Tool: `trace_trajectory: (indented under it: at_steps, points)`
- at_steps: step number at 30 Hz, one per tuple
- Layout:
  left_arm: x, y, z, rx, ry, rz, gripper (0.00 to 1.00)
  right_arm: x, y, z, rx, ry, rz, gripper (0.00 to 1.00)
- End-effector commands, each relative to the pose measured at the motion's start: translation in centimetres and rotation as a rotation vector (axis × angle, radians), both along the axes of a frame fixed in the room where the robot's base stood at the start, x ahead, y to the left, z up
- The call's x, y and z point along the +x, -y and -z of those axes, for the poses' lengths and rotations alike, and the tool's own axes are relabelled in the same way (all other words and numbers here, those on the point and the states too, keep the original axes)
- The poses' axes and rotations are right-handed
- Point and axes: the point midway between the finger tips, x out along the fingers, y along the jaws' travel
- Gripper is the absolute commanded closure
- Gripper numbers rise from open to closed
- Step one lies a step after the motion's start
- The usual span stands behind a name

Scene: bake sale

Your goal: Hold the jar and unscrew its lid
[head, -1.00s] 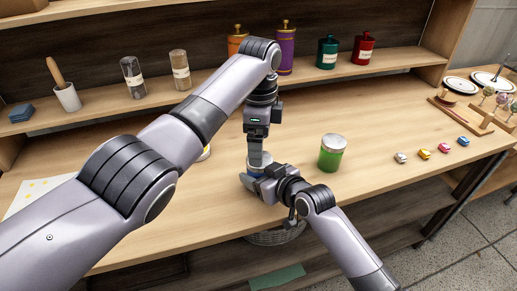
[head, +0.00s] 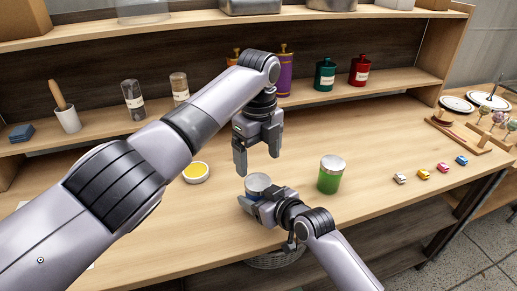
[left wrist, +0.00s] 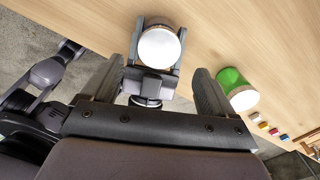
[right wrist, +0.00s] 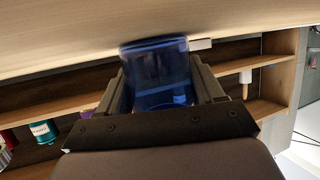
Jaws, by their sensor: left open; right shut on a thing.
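A jar with blue contents (right wrist: 158,75) and a pale metal lid (head: 257,183) stands at the front middle of the table. My right gripper (head: 258,203) is shut on the jar's body, with one finger on either side in the right wrist view. The lid sits on top of the jar; it also shows in the left wrist view (left wrist: 158,50). I cannot tell how tightly it is seated. My left gripper (head: 257,160) is open and empty, pointing down above the jar and clear of the lid.
A green jar with a metal lid (head: 331,174) stands to the right. A small dish of yellow (head: 195,172) is at the left. Several small coloured blocks (head: 423,174) lie further right. A shelf (head: 350,88) with bottles and tins runs along the back.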

Motion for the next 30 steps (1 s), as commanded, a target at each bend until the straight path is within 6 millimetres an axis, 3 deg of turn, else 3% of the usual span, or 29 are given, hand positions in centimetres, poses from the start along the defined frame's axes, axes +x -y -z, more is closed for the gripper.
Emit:
trace_trajectory:
  at_steps: [10,23,28,30]
  points:
    - [-0.1,0.0,5.3,0.000,-0.003,-0.003,0.13,-0.1,0.0,0.1,-0.001,-0.002,-0.001,1.00]
    - [0.0,0.0,6.4,-0.001,0.000,-0.003,0.13,0.0,0.0,0.1,-0.001,-0.002,-0.001,1.00]
    - [0.0,0.1,6.4,-0.001,0.000,-0.003,0.65,0.0,0.0,0.1,-0.001,-0.002,-0.001,1.00]
    - [0.0,0.0,6.3,-0.001,0.001,-0.003,0.71,0.0,0.0,0.1,-0.001,-0.002,-0.001,1.00]
